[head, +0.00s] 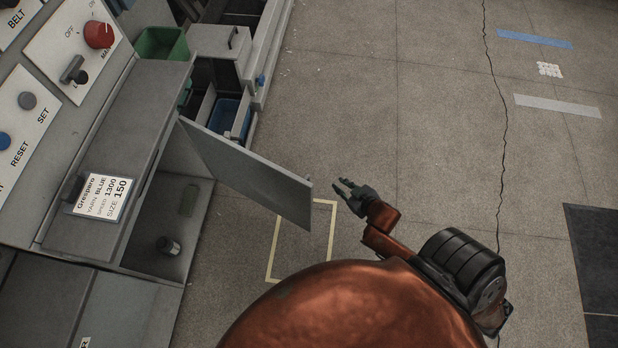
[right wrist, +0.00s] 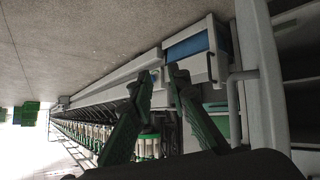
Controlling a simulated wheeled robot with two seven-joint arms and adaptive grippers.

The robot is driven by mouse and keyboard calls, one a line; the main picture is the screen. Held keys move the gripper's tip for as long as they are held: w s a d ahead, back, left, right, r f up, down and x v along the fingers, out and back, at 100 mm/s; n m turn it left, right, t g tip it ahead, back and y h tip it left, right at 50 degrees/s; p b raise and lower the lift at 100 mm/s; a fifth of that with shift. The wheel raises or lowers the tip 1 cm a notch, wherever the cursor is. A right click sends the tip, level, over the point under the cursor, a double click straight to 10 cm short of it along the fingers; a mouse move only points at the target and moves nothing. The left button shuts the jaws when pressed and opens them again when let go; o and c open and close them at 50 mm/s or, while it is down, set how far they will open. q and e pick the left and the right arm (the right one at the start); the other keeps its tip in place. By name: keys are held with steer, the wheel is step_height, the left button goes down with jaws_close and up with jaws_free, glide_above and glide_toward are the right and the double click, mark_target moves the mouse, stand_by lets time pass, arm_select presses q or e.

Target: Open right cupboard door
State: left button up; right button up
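The right cupboard door (head: 250,175) is a grey panel that stands swung wide out from the cabinet in the head view. My left gripper is not in view.
The control panel (head: 75,45) and a card (head: 101,196) are above the cupboard. A green bin (head: 161,43) and a blue bin (head: 228,116) are farther along the machine. Yellow tape (head: 271,262) marks the floor below the door.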

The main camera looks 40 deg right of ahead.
mark_target(308, 179)
steer(key=w+a+r+n+t+y, duration=0.2)
steer(key=w+r+n+t+y, duration=0.2)
steer(key=w+y, duration=0.3)
steer(key=s+a+r+n+g+y, duration=0.25)
steer(key=s+r+n+y, duration=0.2)
steer(key=y, duration=0.45)
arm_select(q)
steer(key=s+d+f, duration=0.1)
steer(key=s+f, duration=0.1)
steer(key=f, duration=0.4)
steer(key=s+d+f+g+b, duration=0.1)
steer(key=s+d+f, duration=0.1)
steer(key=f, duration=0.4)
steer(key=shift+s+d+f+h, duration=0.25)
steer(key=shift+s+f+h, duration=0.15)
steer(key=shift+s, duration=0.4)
arm_select(e)
steer(key=shift+n+g, duration=0.45)
steer(key=shift+n, duration=0.1)
steer(key=shift+w+d+f+x, duration=0.1)
steer(key=shift+x, duration=1.1)
steer(key=shift+w+d+f+x, duration=0.1)
steer(key=shift+f+x, duration=0.05)
steer(key=shift+x, duration=1)
steer(key=shift+w+d+f+x, duration=0.1)
steer(key=shift+x, duration=1.1)
steer(key=shift+c, duration=0.2)
jaws_close()
